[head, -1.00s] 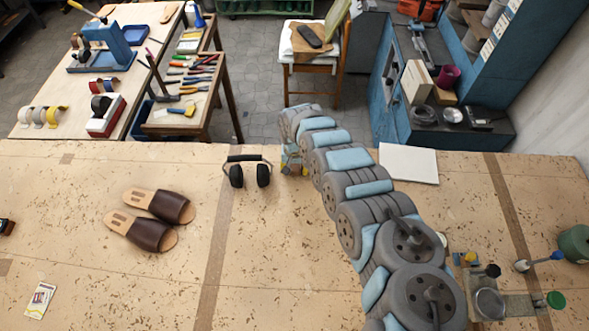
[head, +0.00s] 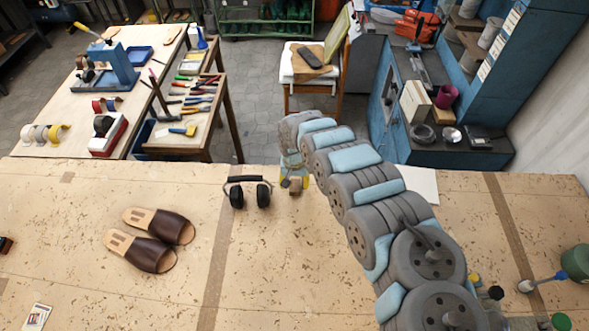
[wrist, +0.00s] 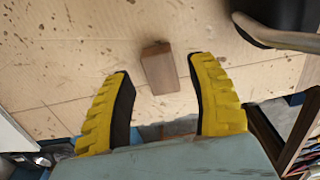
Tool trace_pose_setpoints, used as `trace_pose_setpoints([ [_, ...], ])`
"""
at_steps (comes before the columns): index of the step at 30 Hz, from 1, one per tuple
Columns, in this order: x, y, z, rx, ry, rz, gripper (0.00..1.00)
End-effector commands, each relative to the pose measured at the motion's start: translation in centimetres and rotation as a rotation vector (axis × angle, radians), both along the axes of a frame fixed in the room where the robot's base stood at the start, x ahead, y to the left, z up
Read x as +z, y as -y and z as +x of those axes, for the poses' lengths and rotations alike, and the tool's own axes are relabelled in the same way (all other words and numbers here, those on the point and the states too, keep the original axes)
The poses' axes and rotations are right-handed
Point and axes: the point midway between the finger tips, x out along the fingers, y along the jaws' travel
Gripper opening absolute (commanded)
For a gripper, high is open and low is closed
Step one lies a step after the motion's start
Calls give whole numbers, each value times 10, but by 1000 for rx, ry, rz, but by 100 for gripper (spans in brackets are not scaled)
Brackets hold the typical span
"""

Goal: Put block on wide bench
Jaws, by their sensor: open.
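The block (wrist: 158,70) is a small brown wooden piece. In the wrist view it lies on the pale, flecked bench top, just beyond and between the fingertips. My gripper (wrist: 158,75) is open, with a yellow ribbed, dark-padded finger on each side and clear gaps to the block. In the head view my gripper (head: 291,181) is low over the far edge of the broad front bench (head: 270,290), and the block (head: 296,187) shows small beside the yellow fingers.
Black headphones (head: 249,191) lie just left of my gripper. Brown sandals (head: 152,238) lie farther left. A white sheet (head: 421,184) lies right, partly behind my arm. A tool table (head: 190,108) and a chair (head: 312,92) stand beyond the bench. Bare bench lies in front of the headphones.

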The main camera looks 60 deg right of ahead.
Motion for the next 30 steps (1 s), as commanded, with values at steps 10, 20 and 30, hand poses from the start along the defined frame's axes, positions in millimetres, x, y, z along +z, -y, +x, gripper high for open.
trace_pose_setpoints([
  [10,28,0,-1,-1,-4,-1,57],
  [20,55,1,-1,-1,-3,-1,57],
  [30,77,0,-1,-1,-3,1,57],
])
